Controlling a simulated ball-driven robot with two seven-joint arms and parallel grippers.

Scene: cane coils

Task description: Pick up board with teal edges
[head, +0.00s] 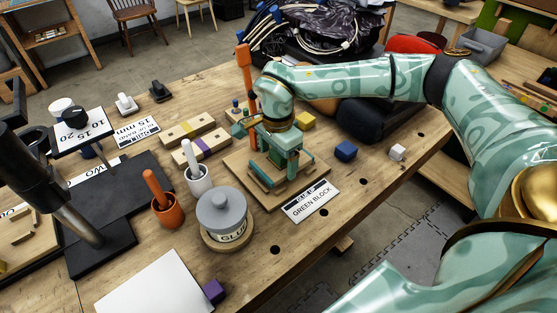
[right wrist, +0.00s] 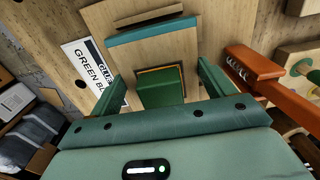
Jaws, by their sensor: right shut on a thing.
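The board with teal edges (head: 259,182) lies at the middle of the bench, on a larger wooden base board (head: 236,170). In the right wrist view its far teal edge (right wrist: 150,37) shows as a strip across pale wood. My right gripper (head: 277,165) is over it and hides much of it. In the right wrist view my right gripper (right wrist: 162,72) has one finger on each side of the pale wood. A green block (right wrist: 161,92) stands between the fingers, apart from both. My left gripper is not in view.
A "GREEN BLOCK" card (head: 311,202) lies in front of the base board. A glue jar (head: 223,213), an orange mortar (head: 167,208) and a white mortar (head: 198,180) stand to the left. An orange upright tool (head: 244,75) is close behind my gripper.

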